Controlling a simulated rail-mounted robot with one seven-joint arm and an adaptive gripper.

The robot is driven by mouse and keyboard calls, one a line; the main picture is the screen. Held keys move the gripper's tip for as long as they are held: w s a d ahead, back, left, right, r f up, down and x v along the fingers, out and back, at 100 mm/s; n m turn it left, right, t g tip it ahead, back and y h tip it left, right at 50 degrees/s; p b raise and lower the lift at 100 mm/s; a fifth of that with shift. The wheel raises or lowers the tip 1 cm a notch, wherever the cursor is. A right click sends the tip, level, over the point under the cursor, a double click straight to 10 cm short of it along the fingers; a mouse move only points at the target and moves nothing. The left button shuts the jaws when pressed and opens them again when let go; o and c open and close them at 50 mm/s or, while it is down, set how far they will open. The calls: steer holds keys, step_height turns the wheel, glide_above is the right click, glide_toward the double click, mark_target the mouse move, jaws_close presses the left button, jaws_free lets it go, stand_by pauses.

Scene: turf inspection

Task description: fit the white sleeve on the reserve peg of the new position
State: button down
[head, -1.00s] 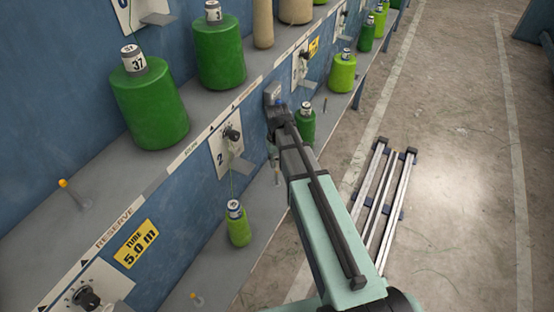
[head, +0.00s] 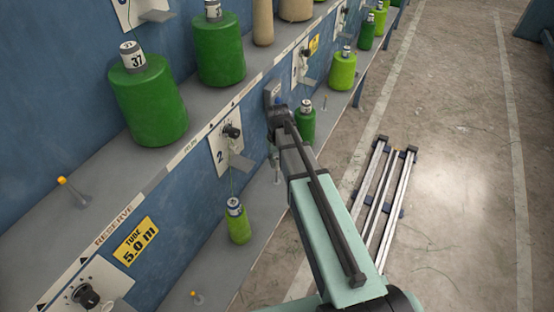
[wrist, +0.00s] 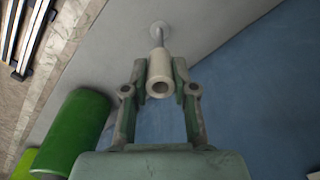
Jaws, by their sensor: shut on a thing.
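The white sleeve (wrist: 159,72) is a short hollow tube between the fingers of my gripper (wrist: 164,88) in the wrist view, its open end facing the camera. My gripper is shut on it. A thin metal peg (wrist: 157,35) with a round base on the grey shelf shows just beyond the sleeve's far end, roughly in line with it. I cannot tell whether the peg's tip is inside the sleeve. In the head view my arm hides most of the gripper and the sleeve; a slim peg (head: 277,172) stands on the lower shelf close by.
A green spool (wrist: 75,130) is close at the left of my gripper; it also shows in the head view (head: 305,125). A small light-green spool (head: 238,224) stands on the lower shelf. An orange-tipped peg (head: 72,191) stands by the RESERVE label (head: 114,226). Rails (head: 385,195) lie on the floor.

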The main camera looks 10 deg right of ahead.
mark_target(277, 181)
steer(key=shift+f+b, duration=1.6)
steer(key=shift+f, duration=2.85)
steer(key=c, duration=0.8)
jaws_free()
steer(key=shift+c, duration=0.2)
step_height(277, 181, up, 12)
